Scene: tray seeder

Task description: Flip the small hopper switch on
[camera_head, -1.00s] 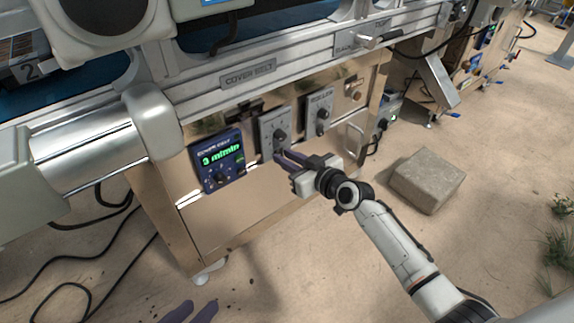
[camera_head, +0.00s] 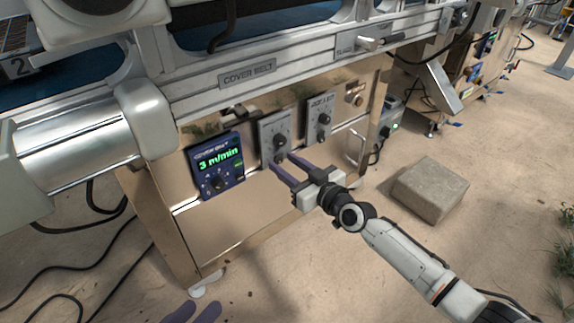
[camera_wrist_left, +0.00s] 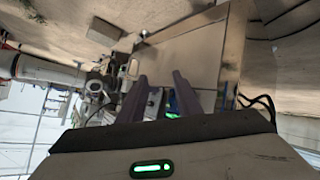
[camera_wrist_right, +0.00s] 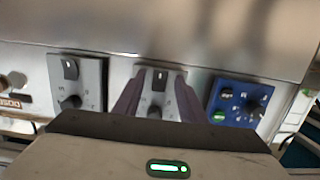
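No label reading small hopper is legible. My right gripper (camera_head: 282,162) is open and empty in front of the first grey control panel (camera_head: 268,126), right of the blue cover belt display. In the right wrist view, its two purple fingers straddle that panel (camera_wrist_right: 147,72). A toggle switch (camera_wrist_right: 160,78) and a round knob (camera_wrist_right: 155,109) show between the fingers; contact cannot be told. A second grey panel (camera_head: 314,105) with a knob and its own toggle stands beside it. My left gripper (camera_head: 192,312) is low at the bottom edge, open, away from the panels.
The blue cover belt display (camera_head: 217,165) reads 3 m/min. A metal handle (camera_head: 356,148) sticks out right of the grey panels. A stone block (camera_head: 430,189) lies on the floor at right. Black cables (camera_head: 50,265) lie on the floor at left.

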